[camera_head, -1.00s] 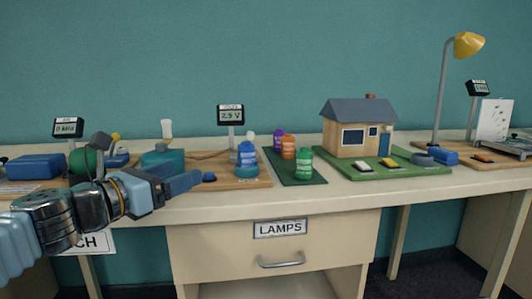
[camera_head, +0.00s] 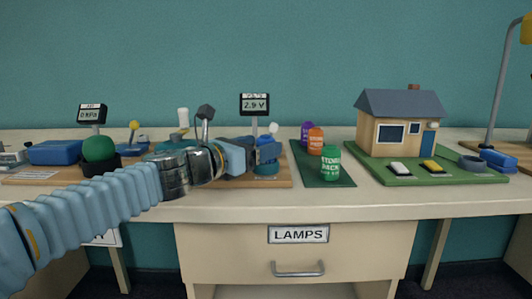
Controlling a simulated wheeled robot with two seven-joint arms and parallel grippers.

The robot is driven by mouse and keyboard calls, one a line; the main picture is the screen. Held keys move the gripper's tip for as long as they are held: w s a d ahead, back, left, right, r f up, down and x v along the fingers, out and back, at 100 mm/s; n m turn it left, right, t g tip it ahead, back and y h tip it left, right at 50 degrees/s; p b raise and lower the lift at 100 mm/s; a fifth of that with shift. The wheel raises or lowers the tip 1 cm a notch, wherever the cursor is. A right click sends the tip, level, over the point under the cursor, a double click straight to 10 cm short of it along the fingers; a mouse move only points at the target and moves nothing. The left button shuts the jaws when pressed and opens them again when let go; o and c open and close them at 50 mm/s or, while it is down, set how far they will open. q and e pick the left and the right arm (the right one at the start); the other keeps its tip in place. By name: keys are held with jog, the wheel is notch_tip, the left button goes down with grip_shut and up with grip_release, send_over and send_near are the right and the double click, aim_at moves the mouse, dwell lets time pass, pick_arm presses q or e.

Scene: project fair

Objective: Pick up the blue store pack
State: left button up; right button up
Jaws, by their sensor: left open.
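The blue store pack (camera_head: 266,169) stands on the wooden board below the volts meter. My left gripper (camera_head: 266,153) is in front of it and hides most of it. Only its lower part shows below the fingers, with a pale round top above them. The gripper is open, with its fingers level with the pack's upper half. I cannot tell whether they are around the pack or only in front of it. My right gripper is not in view.
Purple (camera_head: 307,133), orange (camera_head: 316,141) and green (camera_head: 330,163) store packs stand on a dark green mat (camera_head: 339,181) just to the right. A model house (camera_head: 398,125) is further right. The volts meter (camera_head: 254,104) rises behind the gripper. The table's front strip is clear.

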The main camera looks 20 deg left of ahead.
aim_at(271, 141)
pick_arm(q)
jog(key=x, duration=0.4)
jog(key=shift+d+r, duration=0.2)
jog(key=shift+d, duration=0.05)
jog(key=shift+s, duration=0.1)
jog(key=c, duration=1.2)
jog(key=shift+r, duration=0.1)
